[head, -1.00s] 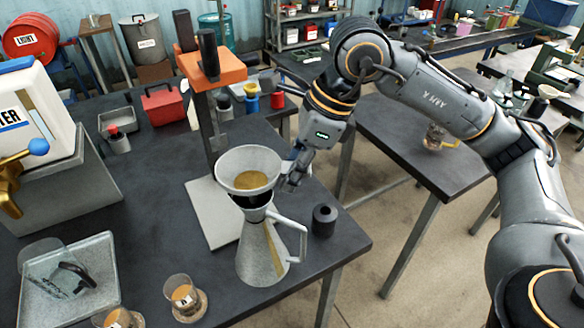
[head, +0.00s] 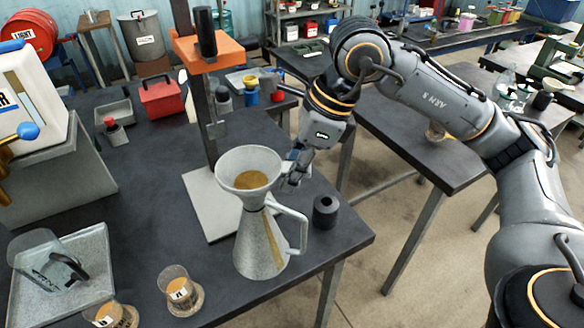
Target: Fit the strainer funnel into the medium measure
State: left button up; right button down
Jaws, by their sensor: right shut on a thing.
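The strainer funnel (head: 236,166) is a pale grey cone with a brassy mesh disc inside. It sits upright over the mouth of the medium measure (head: 256,248), a grey conical can with a side handle and an amber level strip. The funnel's lower end meets the can's neck, and its spout is hidden there. My right gripper (head: 291,182) is shut on the funnel at its right side, just above the can's handle. The exact grip point is partly hidden by the fingers. My left gripper is out of view.
A stand with an orange top (head: 208,50) rises close behind the funnel. A black cylinder (head: 325,212) stands right of the can. Labelled glasses (head: 178,285) and a tray (head: 85,262) holding a clear jug (head: 42,262) lie front left. The table's right edge is near.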

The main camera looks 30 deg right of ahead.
jog(key=c, duration=1)
grip_release()
jog(key=v, duration=1.2)
jog(key=shift+f, duration=0.1)
